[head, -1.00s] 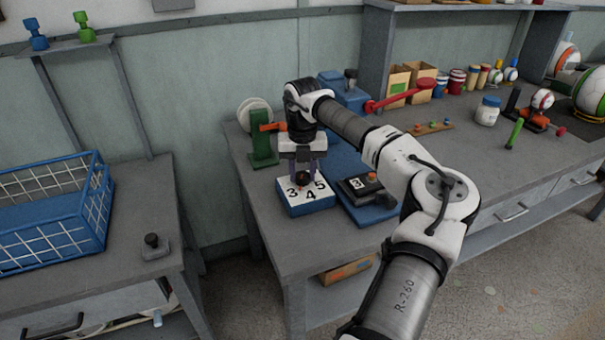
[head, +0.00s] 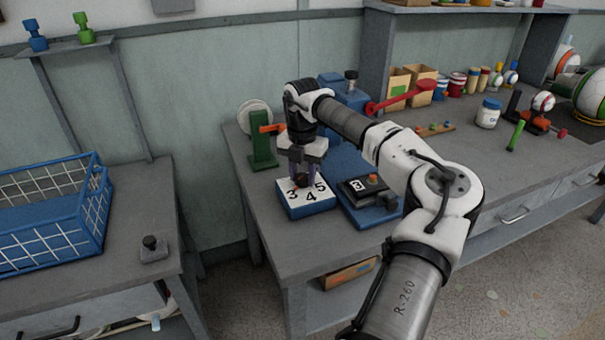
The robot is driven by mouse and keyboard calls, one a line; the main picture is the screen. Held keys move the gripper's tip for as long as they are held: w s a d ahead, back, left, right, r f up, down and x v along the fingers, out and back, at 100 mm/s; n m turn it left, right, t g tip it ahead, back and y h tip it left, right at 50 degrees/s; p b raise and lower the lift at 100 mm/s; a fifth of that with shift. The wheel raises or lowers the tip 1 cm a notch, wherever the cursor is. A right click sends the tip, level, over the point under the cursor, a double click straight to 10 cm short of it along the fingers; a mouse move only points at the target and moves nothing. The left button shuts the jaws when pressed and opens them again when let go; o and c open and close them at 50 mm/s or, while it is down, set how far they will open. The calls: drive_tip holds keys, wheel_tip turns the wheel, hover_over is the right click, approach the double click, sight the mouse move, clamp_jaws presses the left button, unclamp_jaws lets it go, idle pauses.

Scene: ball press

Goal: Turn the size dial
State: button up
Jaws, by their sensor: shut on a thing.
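The size dial is a dark knob (head: 302,181) on a white-topped blue box (head: 306,206) marked 3, 4 and 5, near the left end of the workbench. My gripper (head: 303,176) points down over the box and is shut on the knob. The fingers hide much of the knob, so I cannot tell which number it points to.
A green stand with an orange arm (head: 262,146) is behind the box. A blue press with a red lever (head: 400,97) stands behind my arm. A blue wire basket (head: 50,215) is on the left table, across a gap.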

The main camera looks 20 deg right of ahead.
sight(302, 176)
drive_tip(key=o, duration=1)
drive_tip(key=shift+c, duration=0.2)
drive_tip(key=shift+r, duration=0.15)
wheel_tip(302, 176, up, 14)
drive_tip(key=b, duration=0.1)
drive_tip(key=shift+f, duration=0.2)
